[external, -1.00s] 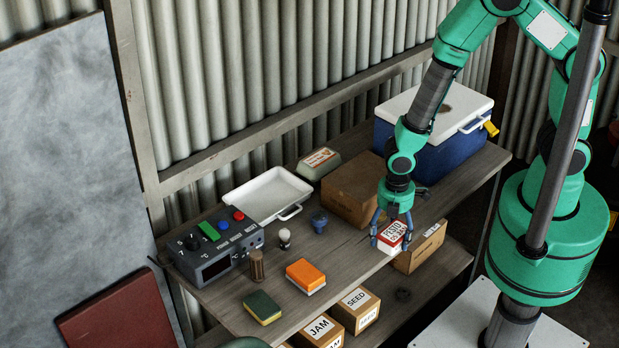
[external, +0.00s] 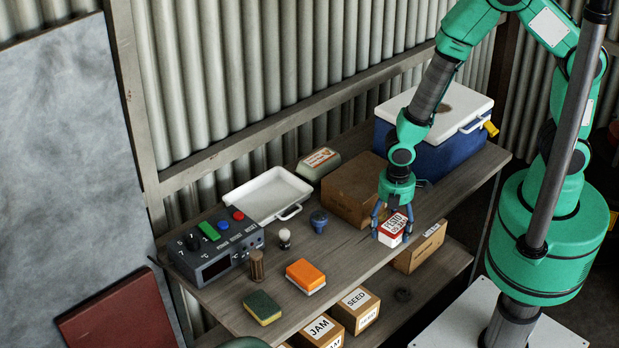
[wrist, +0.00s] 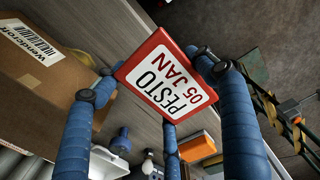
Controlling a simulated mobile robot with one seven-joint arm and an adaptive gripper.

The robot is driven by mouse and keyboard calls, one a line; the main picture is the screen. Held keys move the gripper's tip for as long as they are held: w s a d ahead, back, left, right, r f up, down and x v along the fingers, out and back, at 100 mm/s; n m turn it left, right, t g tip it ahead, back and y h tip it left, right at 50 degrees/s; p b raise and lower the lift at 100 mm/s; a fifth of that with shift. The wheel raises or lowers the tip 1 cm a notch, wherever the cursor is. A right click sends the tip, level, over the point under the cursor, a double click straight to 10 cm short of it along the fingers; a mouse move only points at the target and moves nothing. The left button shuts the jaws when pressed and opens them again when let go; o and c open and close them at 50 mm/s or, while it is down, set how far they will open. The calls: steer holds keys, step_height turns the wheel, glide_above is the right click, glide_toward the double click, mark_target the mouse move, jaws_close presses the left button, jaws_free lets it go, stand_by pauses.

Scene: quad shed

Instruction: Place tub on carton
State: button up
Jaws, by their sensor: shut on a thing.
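The tub (external: 393,226) is a small white and red box-shaped container with a label reading PESTO 05 JAN. My gripper (external: 392,232) is shut on it, its blue fingers around its sides near the front edge of the bench. In the wrist view the tub (wrist: 168,82) sits between the fingertips, label facing the camera. I cannot tell whether its underside touches the bench. The carton (external: 352,190) is a plain brown cardboard box on the bench, just behind and left of my gripper. Its side with a printed label shows in the wrist view (wrist: 45,75). Nothing is seen on its top.
A blue cooler (external: 437,135) with a white lid stands behind right. Labelled boxes (external: 354,311) sit on the lower shelf.

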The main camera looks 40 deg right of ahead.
steer(key=w+d+r, duration=0.3)
steer(key=d+r, duration=0.2)
steer(key=d, duration=0.3)
steer(key=w+d+r+p, duration=0.1)
steer(key=w+d+r, duration=0.2)
steer(key=d+r, duration=0.2)
steer(key=d, duration=0.3)
steer(key=shift+w+m, duration=0.25)
steer(key=shift+m, duration=0.05)
steer(key=shift+a, duration=0.1)
glide_above(361, 173)
steer(key=shift+f+b, duration=0.45)
steer(key=shift+f, duration=0.25)
steer(key=shift+f+b, duration=0.3)
steer(key=shift+f, duration=1.5)
